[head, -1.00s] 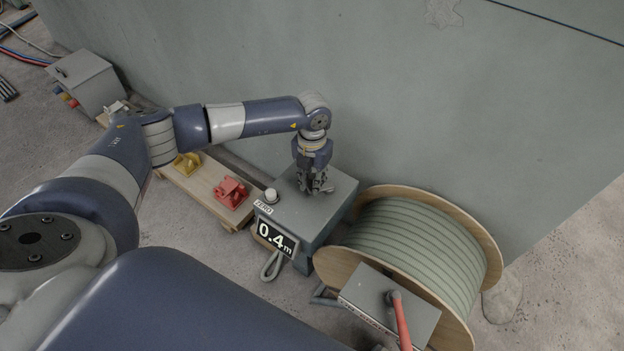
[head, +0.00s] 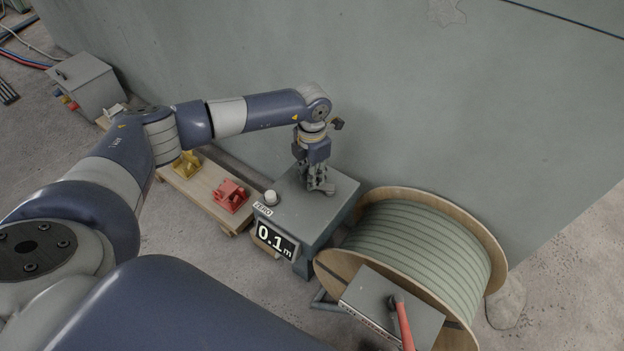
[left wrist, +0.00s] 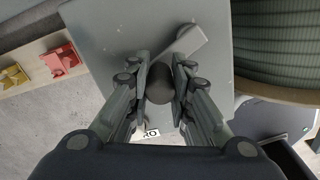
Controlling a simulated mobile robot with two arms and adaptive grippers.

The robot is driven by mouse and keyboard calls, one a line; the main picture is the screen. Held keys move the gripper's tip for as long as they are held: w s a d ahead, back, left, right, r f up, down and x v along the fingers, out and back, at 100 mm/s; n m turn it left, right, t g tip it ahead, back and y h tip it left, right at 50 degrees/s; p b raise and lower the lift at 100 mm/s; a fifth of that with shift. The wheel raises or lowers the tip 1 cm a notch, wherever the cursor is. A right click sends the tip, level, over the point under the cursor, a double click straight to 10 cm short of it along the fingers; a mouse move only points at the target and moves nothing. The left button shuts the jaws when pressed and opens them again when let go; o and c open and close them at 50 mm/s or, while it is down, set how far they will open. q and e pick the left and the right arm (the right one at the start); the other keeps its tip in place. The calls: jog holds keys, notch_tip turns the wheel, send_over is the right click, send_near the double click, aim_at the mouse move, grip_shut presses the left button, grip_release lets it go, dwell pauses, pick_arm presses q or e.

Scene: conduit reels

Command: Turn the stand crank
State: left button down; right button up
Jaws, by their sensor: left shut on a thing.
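The grey stand (head: 315,212) stands on the floor against the wall. Its front display (head: 272,240) reads 0.1 m, and a pale round button (head: 271,197) sits beside a ZERO label. In the left wrist view the crank arm (left wrist: 187,42) lies flat over the stand's top. My left gripper (head: 318,187) points down over the stand. Its fingers (left wrist: 160,85) are shut around the crank's dark round knob (left wrist: 160,78). In the head view the fingers hide most of the crank. My right gripper is not in view.
A wooden reel (head: 488,243) wound with grey-green conduit stands right of the stand. Before it is a grey box (head: 372,295) with a red lever (head: 404,325). A low wooden board (head: 200,192) on the left carries a yellow piece and a red piece. The wall is close behind.

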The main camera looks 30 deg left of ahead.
pick_arm(q)
jog(key=shift+w+a+m+b, duration=0.2)
jog(key=shift+w+m+b, duration=0.25)
jog(key=shift+m, duration=0.75)
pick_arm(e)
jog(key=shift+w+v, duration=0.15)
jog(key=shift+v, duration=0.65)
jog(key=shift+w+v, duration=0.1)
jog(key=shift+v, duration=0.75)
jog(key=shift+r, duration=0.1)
pick_arm(q)
jog(key=c, duration=1.4)
grip_release()
notch_tip(320, 180, up, 12)
jog(key=shift+r, duration=0.1)
